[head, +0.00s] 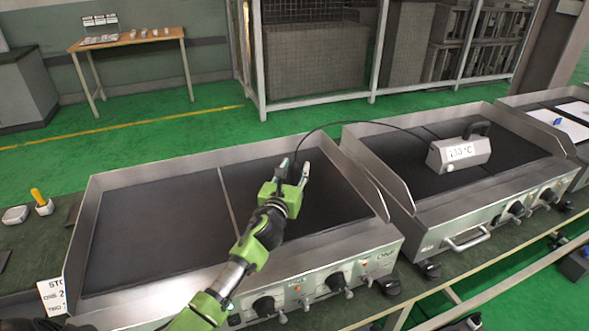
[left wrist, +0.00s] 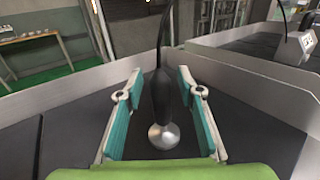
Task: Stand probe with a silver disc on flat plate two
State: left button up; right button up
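The probe (left wrist: 162,95) has a dark handle, a cable from its top and a silver disc (left wrist: 163,137) at its lower end. It looks upright, with the disc down on the dark right-hand plate (head: 335,195) of the near griddle. My left gripper (head: 292,176) is over this plate; its teal finger pads (left wrist: 155,110) stand on both sides of the probe, with gaps between them and the handle. In the head view the gripper mostly hides the probe. The left-hand plate (head: 150,225) is bare. My right gripper is not in view.
A grey readout box (head: 460,153) stands on the second griddle (head: 410,180) to the right, and the probe's cable (head: 350,123) runs to it. Raised metal walls edge the griddles. Knobs (head: 335,281) line the front. A partly hidden sign (head: 52,297) stands at the left.

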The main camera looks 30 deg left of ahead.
pick_arm(q)
jog(key=shift+r, duration=0.2)
jog(key=shift+s+f, duration=0.1)
jog(key=shift+s, duration=0.2)
jog(key=v, duration=1.1)
jog(key=shift+s, duration=0.2)
jog(key=shift+d, duration=0.1)
